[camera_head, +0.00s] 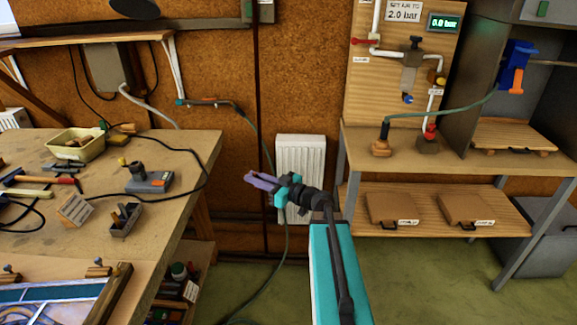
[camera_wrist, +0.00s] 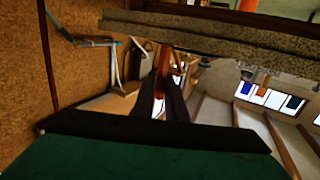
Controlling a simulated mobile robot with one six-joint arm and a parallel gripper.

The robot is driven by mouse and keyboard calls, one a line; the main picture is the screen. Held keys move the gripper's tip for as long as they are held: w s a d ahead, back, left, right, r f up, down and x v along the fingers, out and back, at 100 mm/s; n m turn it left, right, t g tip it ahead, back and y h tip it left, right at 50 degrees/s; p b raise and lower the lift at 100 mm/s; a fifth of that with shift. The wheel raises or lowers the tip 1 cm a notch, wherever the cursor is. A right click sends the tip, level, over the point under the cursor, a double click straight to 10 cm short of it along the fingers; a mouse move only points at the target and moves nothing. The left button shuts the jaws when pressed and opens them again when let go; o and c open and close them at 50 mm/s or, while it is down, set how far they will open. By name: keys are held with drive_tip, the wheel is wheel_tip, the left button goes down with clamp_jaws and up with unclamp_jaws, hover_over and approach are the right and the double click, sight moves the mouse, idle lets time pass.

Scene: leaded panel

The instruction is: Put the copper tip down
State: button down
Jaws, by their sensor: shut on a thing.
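My gripper (camera_head: 262,182) is held out in the air, to the right of the workbench and in front of the white radiator. In the wrist view its dark fingers (camera_wrist: 163,100) are closed on a slim copper-coloured piece, the copper tip (camera_wrist: 161,84). The tip cannot be made out clearly in the head view. On the workbench (camera_head: 192,160) stand a grey and orange soldering station (camera_head: 150,180) and a small grey tray (camera_head: 124,222) with small parts in it.
The leaded panel (camera_head: 50,300) is at the front left. A torch (camera_head: 210,103) with a hose hangs on the wall. The radiator (camera_head: 300,155) is behind my gripper. A shelf table (camera_head: 430,150) stands right.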

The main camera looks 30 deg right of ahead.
drive_tip(key=s+a+f+n+g+y, duration=0.1)
drive_tip(key=s+a+n+g+y, duration=0.1)
drive_tip(key=a, duration=0.8)
drive_tip(key=s+a+f+n+g+y, duration=0.1)
drive_tip(key=a+y, duration=0.4)
drive_tip(key=a, duration=0.5)
drive_tip(key=s+n+g, duration=0.1)
drive_tip(key=n+g, duration=0.1)
drive_tip(key=shift+a+n+g, duration=0.4)
drive_tip(key=shift+s, duration=0.15)
